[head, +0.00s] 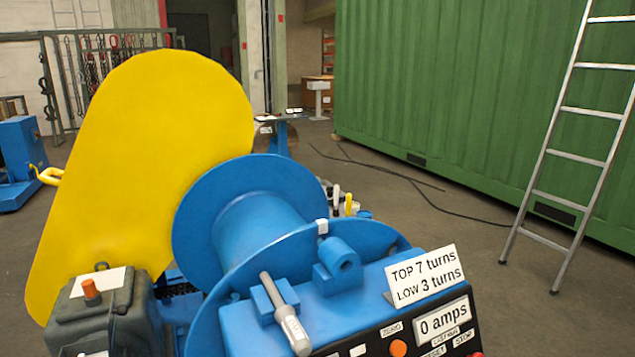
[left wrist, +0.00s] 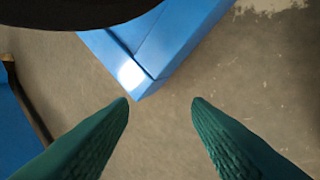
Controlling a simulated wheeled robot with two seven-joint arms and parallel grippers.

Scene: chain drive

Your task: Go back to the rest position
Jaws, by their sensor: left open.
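My left gripper (left wrist: 160,101) shows in the left wrist view, its two green ribbed fingers wide apart with nothing between them. It hangs over bare concrete floor, with the corner of a blue steel part (left wrist: 150,60) just beyond the fingertips. In the head view neither gripper shows.
A control panel with a "0 amps" display (head: 443,320) and a sign reading "TOP 7 turns, LOW 3 turns" (head: 424,275) is at the front right. A ladder (head: 575,155) leans by a green container (head: 430,90). A black cable (head: 400,178) lies on open floor.

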